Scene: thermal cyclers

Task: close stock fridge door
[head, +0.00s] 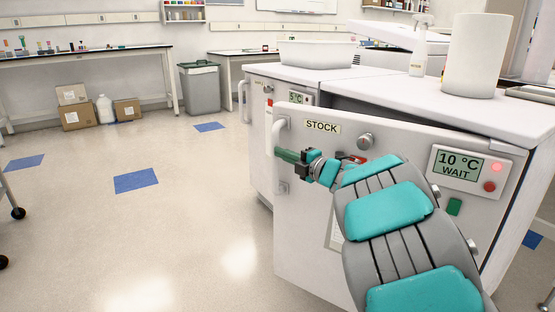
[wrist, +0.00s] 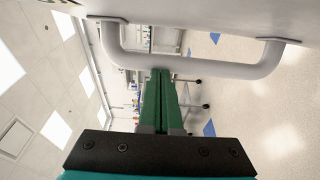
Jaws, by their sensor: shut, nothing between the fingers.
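The white stock fridge door (head: 310,215) carries a "STOCK" label and a display reading "10 °C WAIT" with a red light. It stands ajar, with a dark gap under the worktop edge. Its vertical white handle (head: 281,125) is at the door's left side; it also spans the wrist view (wrist: 215,67). My gripper (head: 279,153) has green fingers, pressed together and empty, in front of the door at the handle. In the wrist view my fingertips (wrist: 160,71) overlap the handle's bar; I cannot tell whether they touch it.
A second fridge (head: 260,150) with a "5°C" display stands to the left. On the worktop are a white tub (head: 316,54), a spray bottle (head: 419,52) and a paper roll (head: 473,55). A grey bin (head: 201,90) and boxes (head: 77,118) stand farther back. The floor at left is mostly clear.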

